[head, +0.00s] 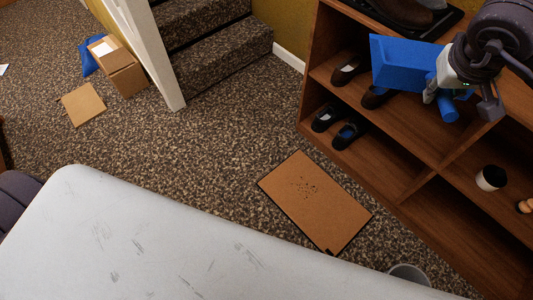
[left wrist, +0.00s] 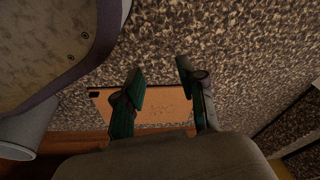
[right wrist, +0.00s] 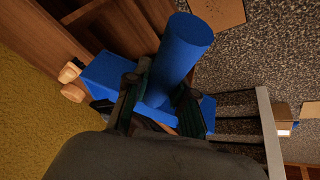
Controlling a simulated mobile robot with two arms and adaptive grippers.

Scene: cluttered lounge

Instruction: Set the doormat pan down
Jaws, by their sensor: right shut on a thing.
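A blue pan (head: 405,66) with a round blue handle (head: 448,108) is held up in front of the upper part of the wooden shelf unit. My right gripper (head: 446,93) is shut on its handle; in the right wrist view the handle (right wrist: 182,48) stands between the fingers and the flat pan body (right wrist: 112,76) lies behind them. The tan doormat (head: 318,205), with dark specks near its middle, lies flat on the carpet. My left gripper (left wrist: 160,72) is open and empty, with the doormat (left wrist: 158,107) beyond its fingers. The head view does not show the left gripper.
The shelf unit (head: 420,205) holds dark shoes (head: 348,134) and a cup (head: 490,178). A bin (head: 408,272) stands near the doormat's front corner. A cardboard box (head: 123,77) and tan board (head: 82,105) lie farther left. Carpet between doormat and stairs (head: 215,50) is clear.

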